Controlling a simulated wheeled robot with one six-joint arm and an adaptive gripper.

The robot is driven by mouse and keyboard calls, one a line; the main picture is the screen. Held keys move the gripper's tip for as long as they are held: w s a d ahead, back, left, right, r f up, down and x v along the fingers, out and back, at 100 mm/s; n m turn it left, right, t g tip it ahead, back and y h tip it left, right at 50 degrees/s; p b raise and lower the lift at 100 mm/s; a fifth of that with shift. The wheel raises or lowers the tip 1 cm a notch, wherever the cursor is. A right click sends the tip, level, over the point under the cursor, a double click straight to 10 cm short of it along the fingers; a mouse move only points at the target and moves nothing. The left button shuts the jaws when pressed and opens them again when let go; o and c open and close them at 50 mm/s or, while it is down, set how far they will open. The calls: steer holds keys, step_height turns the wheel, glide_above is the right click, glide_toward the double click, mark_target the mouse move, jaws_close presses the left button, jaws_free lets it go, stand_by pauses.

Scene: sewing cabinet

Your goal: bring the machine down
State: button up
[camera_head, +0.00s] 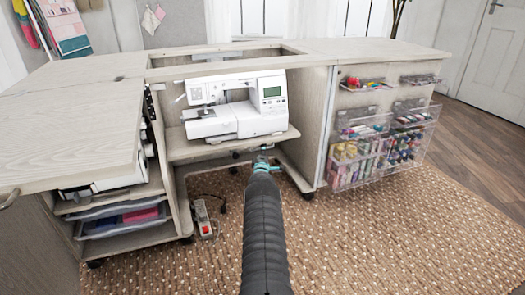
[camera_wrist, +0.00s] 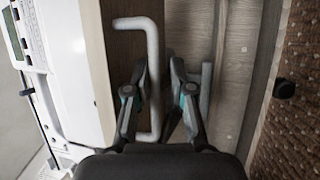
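The white sewing machine (camera_head: 236,118) stands upright on a pale wood platform (camera_head: 190,151) inside the open cabinet, below the tabletop opening. Its white side also shows at the left of the wrist view (camera_wrist: 75,70). My gripper (camera_head: 263,156) is just below the platform's front edge. In the wrist view, my gripper (camera_wrist: 158,72) is open, with its two fingers apart. A light grey bent bar (camera_wrist: 153,45) runs between the fingers in that view; I cannot tell whether they touch it. A second grey bar (camera_wrist: 206,85) is partly hidden beside the right finger.
The left cabinet leaf (camera_head: 75,125) extends over shelves with bins (camera_head: 122,218). Clear pockets of sewing supplies (camera_head: 380,150) hang on the right door. A power strip (camera_head: 203,217) lies on the woven rug (camera_head: 370,235), which is open in front.

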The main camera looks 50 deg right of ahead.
steer(key=shift+w+a, duration=0.35)
steer(key=shift+s, duration=0.1)
steer(key=v, duration=1.1)
steer(key=shift+s+a, duration=0.25)
steer(key=shift+s, duration=0.05)
steer(key=shift+f, duration=0.1)
